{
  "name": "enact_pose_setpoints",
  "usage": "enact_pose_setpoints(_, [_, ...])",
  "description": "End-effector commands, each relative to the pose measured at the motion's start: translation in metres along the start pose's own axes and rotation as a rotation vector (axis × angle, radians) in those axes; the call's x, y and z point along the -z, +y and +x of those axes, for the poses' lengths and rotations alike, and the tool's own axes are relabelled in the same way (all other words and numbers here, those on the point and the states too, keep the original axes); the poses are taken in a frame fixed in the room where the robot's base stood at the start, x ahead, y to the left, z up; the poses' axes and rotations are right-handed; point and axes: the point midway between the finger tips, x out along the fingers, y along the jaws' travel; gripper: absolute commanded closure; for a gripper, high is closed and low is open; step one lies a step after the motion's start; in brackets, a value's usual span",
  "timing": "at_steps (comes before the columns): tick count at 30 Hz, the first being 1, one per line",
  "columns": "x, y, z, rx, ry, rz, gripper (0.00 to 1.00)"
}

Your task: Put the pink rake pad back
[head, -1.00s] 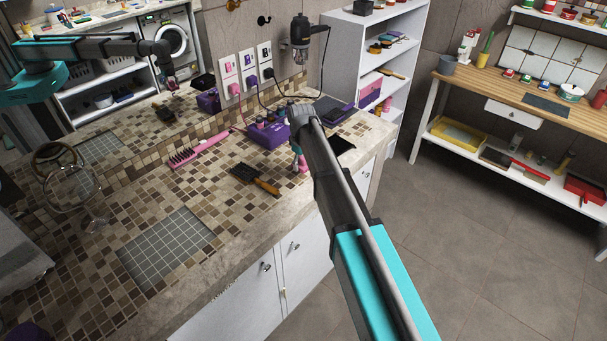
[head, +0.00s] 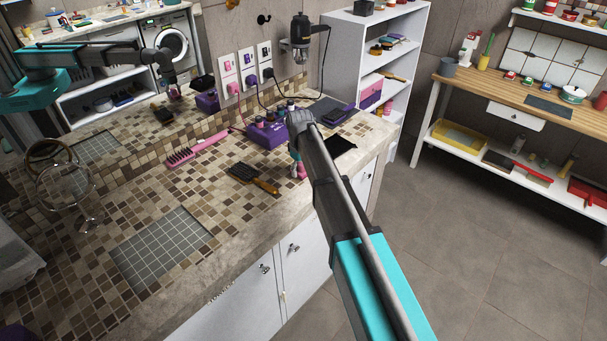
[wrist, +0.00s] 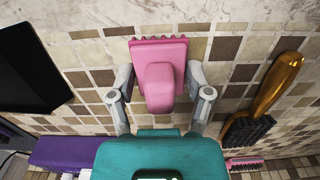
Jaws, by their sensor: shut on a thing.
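The pink rake pad (wrist: 158,80) is between the two fingers of my gripper (wrist: 160,98) in the wrist view, with its toothed edge away from the palm. My gripper is shut on it over the tiled counter (wrist: 90,75); I cannot tell whether the pad touches the tiles. In the head view, the pink pad (head: 299,172) shows just below my gripper (head: 297,155), mostly hidden by my arm. The purple caddy (head: 266,137), with small items on top, stands behind to the left.
A brush with a golden handle (head: 255,179) lies close on the counter, left of my gripper. A pink comb (head: 198,147) lies further left. A dark flat pad (head: 340,146) lies to the right. The counter's front edge is close. A grey grid mat (head: 162,250) lies bare at the front left.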

Motion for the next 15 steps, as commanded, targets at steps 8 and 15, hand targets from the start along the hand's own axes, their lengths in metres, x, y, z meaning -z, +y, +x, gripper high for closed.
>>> enact_pose_setpoints(8, [-0.0001,0.0001,0.0020,0.000,0.000,0.000,0.73])
enact_pose_setpoints(15, [-0.0001,0.0001,0.0055,0.000,0.000,0.000,0.73])
